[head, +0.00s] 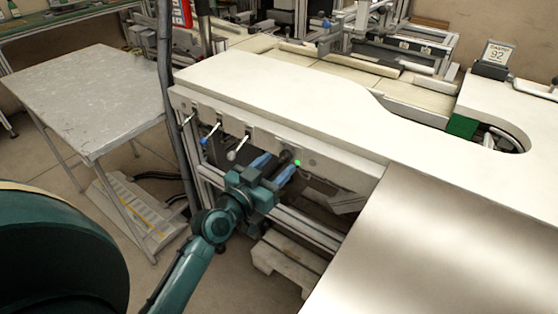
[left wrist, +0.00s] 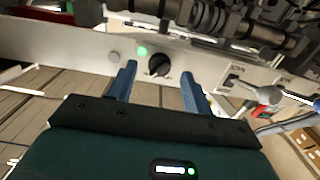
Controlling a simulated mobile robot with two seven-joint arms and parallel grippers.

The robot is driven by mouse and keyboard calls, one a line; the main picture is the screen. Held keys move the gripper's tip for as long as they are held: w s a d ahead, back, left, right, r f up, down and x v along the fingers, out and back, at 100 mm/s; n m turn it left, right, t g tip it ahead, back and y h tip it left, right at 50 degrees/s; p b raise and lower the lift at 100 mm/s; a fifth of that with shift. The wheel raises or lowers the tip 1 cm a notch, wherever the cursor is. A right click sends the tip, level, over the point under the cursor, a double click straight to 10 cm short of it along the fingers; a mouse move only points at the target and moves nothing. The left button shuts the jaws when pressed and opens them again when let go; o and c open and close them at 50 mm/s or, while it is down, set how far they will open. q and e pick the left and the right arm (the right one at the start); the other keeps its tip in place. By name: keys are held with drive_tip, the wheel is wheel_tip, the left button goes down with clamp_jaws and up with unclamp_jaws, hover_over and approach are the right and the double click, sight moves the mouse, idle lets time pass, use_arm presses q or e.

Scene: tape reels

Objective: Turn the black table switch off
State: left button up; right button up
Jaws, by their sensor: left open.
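The black table switch (head: 286,156) is a round knob on the white front panel of the table. It shows clearly in the left wrist view (left wrist: 159,64), with a green light (left wrist: 142,50) lit beside it. The light also shows in the head view (head: 297,162). My left gripper (head: 277,164) is open in front of the panel. In the left wrist view its blue fingers (left wrist: 158,72) stand on either side of the knob, seemingly without touching it. Whether the fingertips reach the knob's depth is hard to tell. My right gripper is not in view.
Levers with blue (head: 205,140) and white (head: 232,155) knobs stick out of the panel left of the switch. The white tabletop (head: 270,90) lies above. A grey table (head: 85,95) stands at left, and a wooden pallet (head: 285,262) lies under the bench.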

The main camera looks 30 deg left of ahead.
use_arm(q)
drive_tip(key=shift+w+d, duration=0.15)
drive_tip(key=shift+w, duration=0.8)
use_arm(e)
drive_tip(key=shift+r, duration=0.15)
use_arm(q)
drive_tip(key=c, duration=1)
drive_tip(key=shift+o, duration=0.2)
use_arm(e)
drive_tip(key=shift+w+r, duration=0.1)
